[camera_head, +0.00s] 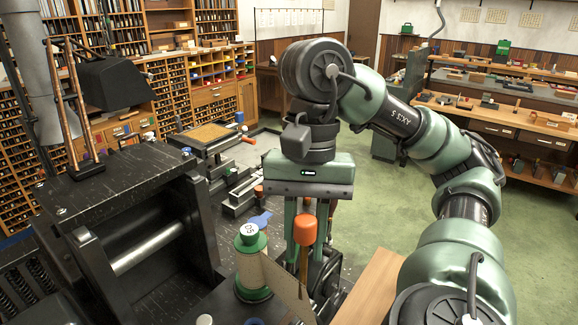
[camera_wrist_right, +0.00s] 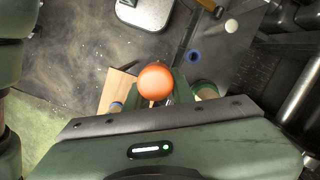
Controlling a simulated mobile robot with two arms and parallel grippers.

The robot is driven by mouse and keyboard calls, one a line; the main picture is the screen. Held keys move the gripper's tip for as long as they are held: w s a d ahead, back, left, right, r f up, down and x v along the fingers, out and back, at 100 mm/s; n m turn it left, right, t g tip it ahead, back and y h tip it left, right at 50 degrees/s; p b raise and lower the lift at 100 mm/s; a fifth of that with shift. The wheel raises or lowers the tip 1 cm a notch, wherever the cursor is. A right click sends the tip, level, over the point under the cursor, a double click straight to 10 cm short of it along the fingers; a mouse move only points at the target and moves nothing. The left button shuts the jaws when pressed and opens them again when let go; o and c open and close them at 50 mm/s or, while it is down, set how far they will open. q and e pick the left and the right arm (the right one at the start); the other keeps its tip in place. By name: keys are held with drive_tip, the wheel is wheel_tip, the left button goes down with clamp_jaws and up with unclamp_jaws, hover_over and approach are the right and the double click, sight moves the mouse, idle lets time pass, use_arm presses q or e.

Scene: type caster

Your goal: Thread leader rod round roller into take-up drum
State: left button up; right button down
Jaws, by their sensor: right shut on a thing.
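My right gripper (camera_head: 306,262) points down at the middle of the head view and is shut on the leader rod. The rod's orange knob (camera_head: 305,228) shows between the green fingers; it also shows in the right wrist view (camera_wrist_right: 156,83). A green-capped spool (camera_head: 250,240) stands just left of the gripper, with a tan perforated strip (camera_head: 284,288) running from it towards the gripper. A silver roller (camera_head: 147,247) lies across the black machine at left. I cannot make out which part is the take-up drum. The rod's lower end is hidden. My left gripper is out of view.
The black machine (camera_head: 125,190) fills the left side, with uprights and a dark lamp-like housing (camera_head: 115,84) above. A wooden board (camera_head: 368,290) lies right of the gripper. Typecase shelves (camera_head: 190,85) stand behind. Green floor (camera_head: 385,225) is open at the right.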

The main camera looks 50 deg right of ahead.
sight(301, 262)
drive_tip(key=a+b, duration=0.1)
drive_tip(key=s+a, duration=0.1)
drive_tip(key=a+b, duration=0.1)
drive_tip(key=shift+s+a+f+b, duration=0.1)
drive_tip(key=shift+s+f+b, duration=0.15)
drive_tip(key=shift+b, duration=0.1)
drive_tip(key=w+a+b, duration=0.1)
drive_tip(key=w+a, duration=0.8)
drive_tip(key=a, duration=0.5)
drive_tip(key=w+a+b, duration=0.2)
drive_tip(key=w+a, duration=0.7)
drive_tip(key=a, duration=0.5)
drive_tip(key=shift+w+a, duration=0.15)
drive_tip(key=shift+w, duration=0.05)
idle(0.9)
